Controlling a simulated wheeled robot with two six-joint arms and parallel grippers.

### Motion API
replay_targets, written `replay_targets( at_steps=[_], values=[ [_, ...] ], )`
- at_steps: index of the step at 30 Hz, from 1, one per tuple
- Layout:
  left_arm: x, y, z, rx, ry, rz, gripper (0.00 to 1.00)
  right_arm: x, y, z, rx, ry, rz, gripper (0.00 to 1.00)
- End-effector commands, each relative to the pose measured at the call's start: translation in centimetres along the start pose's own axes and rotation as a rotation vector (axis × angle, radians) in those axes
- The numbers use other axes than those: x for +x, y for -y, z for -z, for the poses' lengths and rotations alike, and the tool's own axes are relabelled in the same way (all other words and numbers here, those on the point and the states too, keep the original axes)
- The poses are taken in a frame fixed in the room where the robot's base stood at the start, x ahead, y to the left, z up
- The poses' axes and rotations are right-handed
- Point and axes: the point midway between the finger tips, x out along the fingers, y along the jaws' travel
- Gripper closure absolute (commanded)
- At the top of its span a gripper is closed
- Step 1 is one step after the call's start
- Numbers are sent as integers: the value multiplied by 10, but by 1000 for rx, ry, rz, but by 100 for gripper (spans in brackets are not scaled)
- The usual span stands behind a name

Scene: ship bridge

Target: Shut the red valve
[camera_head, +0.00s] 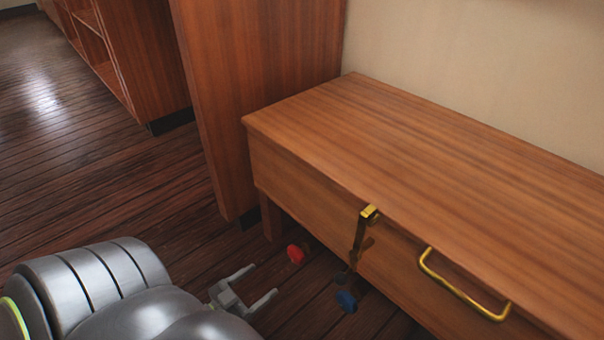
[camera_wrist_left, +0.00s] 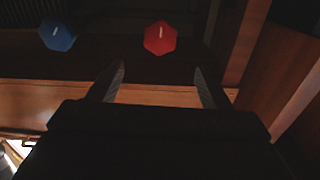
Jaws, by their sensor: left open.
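The red valve (camera_head: 296,253) is a small red knob low under the front of the wooden cabinet. In the left wrist view the red valve (camera_wrist_left: 160,38) is a faceted red knob with a short, pale, upright mark. My left gripper (camera_head: 264,281) is open and empty, to the lower left of the red valve and apart from it in the head view. In the left wrist view the fingers of my left gripper (camera_wrist_left: 160,70) point toward the red valve, which lies between and beyond their tips. My right gripper is not in view.
A blue valve (camera_head: 346,301) sits beside the red one, also in the left wrist view (camera_wrist_left: 58,37). The wooden cabinet (camera_head: 420,160) overhangs both; a brass latch (camera_head: 369,212) and a yellow handle (camera_head: 462,291) are on its front. The plank floor (camera_head: 110,190) is clear at left.

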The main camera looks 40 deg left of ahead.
Motion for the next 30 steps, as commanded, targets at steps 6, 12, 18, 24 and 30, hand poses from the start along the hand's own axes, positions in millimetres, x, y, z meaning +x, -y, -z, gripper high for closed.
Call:
replay_targets(
  at_steps=[6,12,18,24,30],
  values=[
    [50,-1,-4,1,-7,-3,28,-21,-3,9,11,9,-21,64],
    [94,-1,-4,1,-7,-2,28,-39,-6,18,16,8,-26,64],
    [129,-1,-3,1,-5,-2,28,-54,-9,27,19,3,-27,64],
    [146,0,-1,1,-2,-1,28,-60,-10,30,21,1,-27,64],
    [150,0,1,1,-1,0,28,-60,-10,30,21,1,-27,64]
  ],
)
